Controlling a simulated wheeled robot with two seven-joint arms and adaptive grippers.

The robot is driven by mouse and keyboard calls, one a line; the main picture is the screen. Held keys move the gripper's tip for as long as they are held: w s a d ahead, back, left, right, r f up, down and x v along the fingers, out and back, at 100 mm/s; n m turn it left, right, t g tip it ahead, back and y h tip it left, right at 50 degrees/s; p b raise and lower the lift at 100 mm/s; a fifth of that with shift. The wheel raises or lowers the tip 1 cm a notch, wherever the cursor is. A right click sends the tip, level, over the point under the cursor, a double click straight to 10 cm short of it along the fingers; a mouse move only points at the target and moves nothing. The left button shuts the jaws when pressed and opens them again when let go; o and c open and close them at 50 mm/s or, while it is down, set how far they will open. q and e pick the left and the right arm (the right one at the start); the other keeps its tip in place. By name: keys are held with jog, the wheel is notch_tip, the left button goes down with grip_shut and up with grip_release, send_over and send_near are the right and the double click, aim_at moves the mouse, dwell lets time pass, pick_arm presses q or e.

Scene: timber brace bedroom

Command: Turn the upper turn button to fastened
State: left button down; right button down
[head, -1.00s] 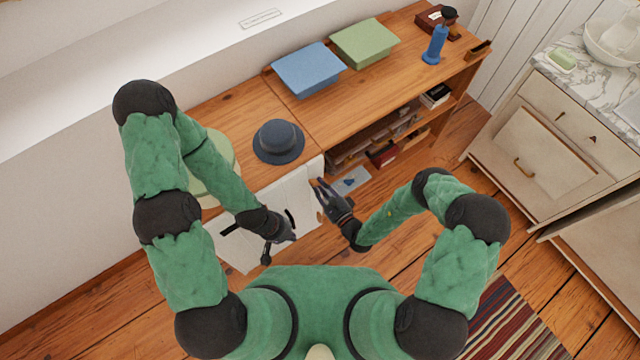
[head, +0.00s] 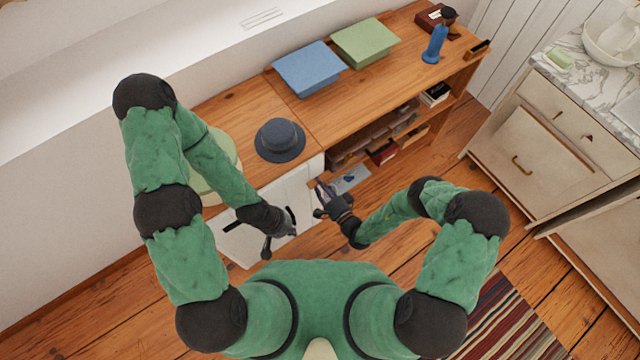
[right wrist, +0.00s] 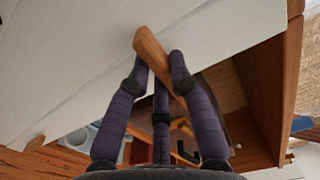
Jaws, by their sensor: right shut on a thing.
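The upper turn button is a small wooden bar (right wrist: 150,46), seen in the right wrist view at the edge of the white door (right wrist: 75,60). It lies slanted, one end over the white panel and the other hidden behind the fingers. My right gripper (right wrist: 163,75) is shut on it, with purple fingers on either side. In the head view my right gripper (head: 322,196) is at the right edge of the white cabinet front (head: 300,190). My left gripper (head: 283,232) is lower left, its dark fingers spread and empty in front of the white front.
The wooden cabinet top (head: 225,105) carries a dark hat (head: 280,140), a blue box (head: 308,68) and a green box (head: 365,43). Open shelves (head: 400,125) with books lie right of the door. A striped rug (head: 515,320) is on the floor.

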jog(key=shift+n, duration=0.3)
jog(key=c, duration=1.1)
grip_release()
jog(key=shift+s, duration=0.1)
jog(key=v, duration=1.2)
jog(key=shift+a, duration=0.1)
